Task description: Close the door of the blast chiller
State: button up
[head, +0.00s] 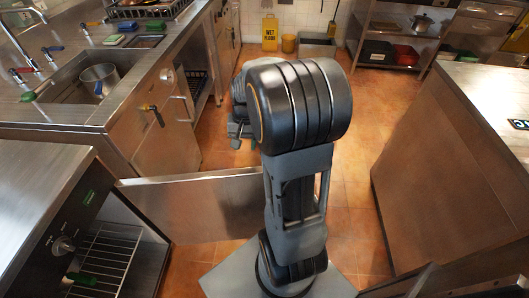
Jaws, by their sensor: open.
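The blast chiller (45,165) stands at the lower left, with a steel top, a dark control panel and a wire rack (105,262) showing inside. Its door (195,205) stands wide open as a steel panel reaching right across the floor towards my arm. The right end of the door passes behind my arm, so I cannot tell if they touch. My gripper (237,136) is beyond the door, near the middle of the view, open and partly hidden by my arm. I see nothing held in it.
A steel counter with a sink (75,80) and cabinets runs along the left. A steel counter (450,150) stands at the right. Tiled floor (355,150) lies clear between them. A yellow wet-floor sign (270,32) and a bucket (288,43) stand at the back.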

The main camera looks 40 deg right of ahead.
jog(key=d+f+m+g+y+p, duration=0.1)
jog(key=d+f+m+p, duration=0.15)
jog(key=d, duration=0.35)
jog(key=d+f+m+y+p, duration=0.1)
jog(key=d+m+y+p, duration=0.15)
jog(key=d, duration=0.25)
jog(key=d+x, duration=0.1)
jog(key=x, duration=1.2)
jog(key=shift+f+m+h, duration=0.3)
jog(key=shift+m+h, duration=0.05)
jog(key=shift+m, duration=0.05)
grip_shut()
